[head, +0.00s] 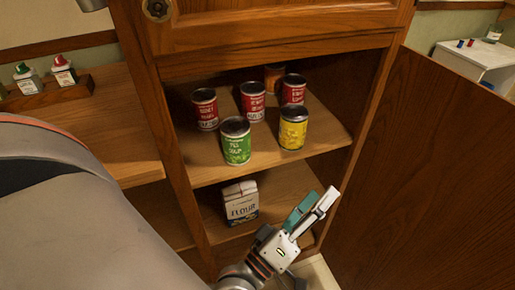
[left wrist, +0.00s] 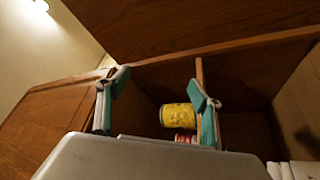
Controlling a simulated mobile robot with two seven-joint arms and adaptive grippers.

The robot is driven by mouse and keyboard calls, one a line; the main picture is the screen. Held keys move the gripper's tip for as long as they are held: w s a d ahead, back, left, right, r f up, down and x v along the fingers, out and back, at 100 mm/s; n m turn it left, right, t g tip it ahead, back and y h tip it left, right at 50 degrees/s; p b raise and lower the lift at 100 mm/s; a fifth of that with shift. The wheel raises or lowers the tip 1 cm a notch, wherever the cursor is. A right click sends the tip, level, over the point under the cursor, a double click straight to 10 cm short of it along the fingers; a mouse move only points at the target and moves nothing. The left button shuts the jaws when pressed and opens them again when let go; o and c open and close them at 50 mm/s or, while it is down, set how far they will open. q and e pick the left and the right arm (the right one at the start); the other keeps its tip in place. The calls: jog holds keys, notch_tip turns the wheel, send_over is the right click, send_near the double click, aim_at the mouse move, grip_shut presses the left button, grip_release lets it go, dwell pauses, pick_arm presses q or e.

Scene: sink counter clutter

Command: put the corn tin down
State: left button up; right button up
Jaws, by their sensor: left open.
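The yellow tin (head: 292,128), which looks like the corn tin, stands upright on the cabinet's upper shelf (head: 213,172), at the front right of a group of tins. It also shows in the left wrist view (left wrist: 176,115), between and beyond the fingers. My left gripper (head: 318,200) is open and empty, in front of the cabinet, below and to the right of the yellow tin and apart from it. Its two fingers stand wide apart in the left wrist view (left wrist: 158,82). My right gripper is in neither view.
A green soup tin (head: 236,142) stands left of the yellow tin, with several red tins (head: 253,104) behind. A flour bag (head: 240,202) stands on the lower shelf. The open cabinet door (head: 425,170) is on the right. The upper shelf's right front is bare.

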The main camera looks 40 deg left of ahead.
pick_arm(q)
jog(key=s+a+f+m+g, duration=0.3)
jog(key=s+f+m+g, duration=0.2)
jog(key=f, duration=0.7)
jog(key=s+a+f+m+g, duration=0.3)
jog(key=s+f+m+g, duration=0.2)
jog(key=f, duration=0.8)
jog(key=s+m, duration=0.3)
jog(key=m, duration=0.2)
jog(key=shift+s+m, duration=0.4)
